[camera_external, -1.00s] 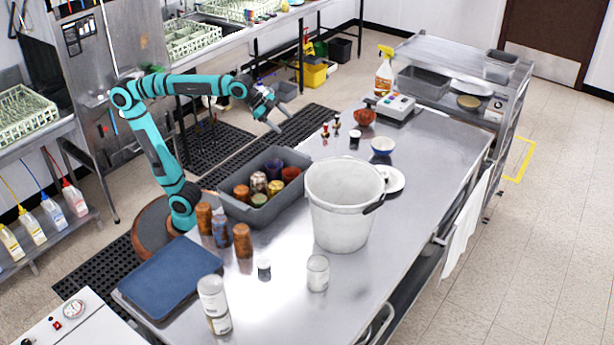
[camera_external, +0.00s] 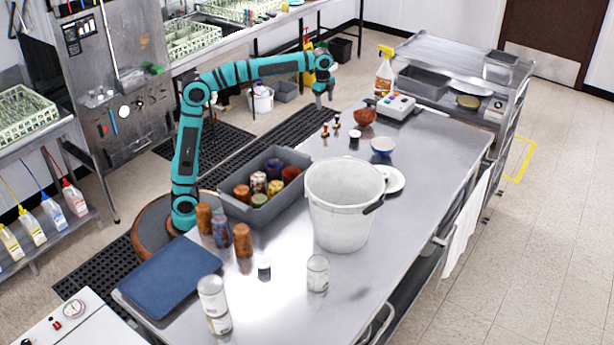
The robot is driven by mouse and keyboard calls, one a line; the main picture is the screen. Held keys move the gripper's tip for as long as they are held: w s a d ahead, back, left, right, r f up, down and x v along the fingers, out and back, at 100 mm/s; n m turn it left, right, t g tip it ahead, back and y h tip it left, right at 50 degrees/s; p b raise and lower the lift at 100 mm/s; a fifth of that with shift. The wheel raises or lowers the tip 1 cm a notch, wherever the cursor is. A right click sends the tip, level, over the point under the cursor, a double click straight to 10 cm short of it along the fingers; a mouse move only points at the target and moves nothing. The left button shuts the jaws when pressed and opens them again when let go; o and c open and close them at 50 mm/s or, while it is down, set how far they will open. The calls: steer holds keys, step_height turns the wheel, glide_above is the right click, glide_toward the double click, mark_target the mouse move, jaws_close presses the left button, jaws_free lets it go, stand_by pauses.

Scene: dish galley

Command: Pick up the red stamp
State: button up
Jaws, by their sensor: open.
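Two small stamp-like pieces with red and dark parts stand close together near the table's far left edge. One small red piece (camera_external: 325,131) is a little left of and nearer than the other small red piece (camera_external: 337,121). They are too small to tell which is the red stamp. My gripper (camera_external: 320,105) points down above this spot, open and empty. It is apart from both pieces, with a gap beneath its fingers.
A large white bucket (camera_external: 340,215) and a grey bin (camera_external: 265,213) of cans stand nearer. The metal table (camera_external: 440,150) has free room right.

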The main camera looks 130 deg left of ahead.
mark_target(325, 125)
steer(key=a+f, duration=0.1)
steer(key=f, duration=0.5)
steer(key=a+f, duration=0.1)
steer(key=f, duration=0.5)
steer(key=s+a+f, duration=0.1)
steer(key=f, duration=0.5)
steer(key=shift+s, duration=0.1)
steer(key=c, duration=1)
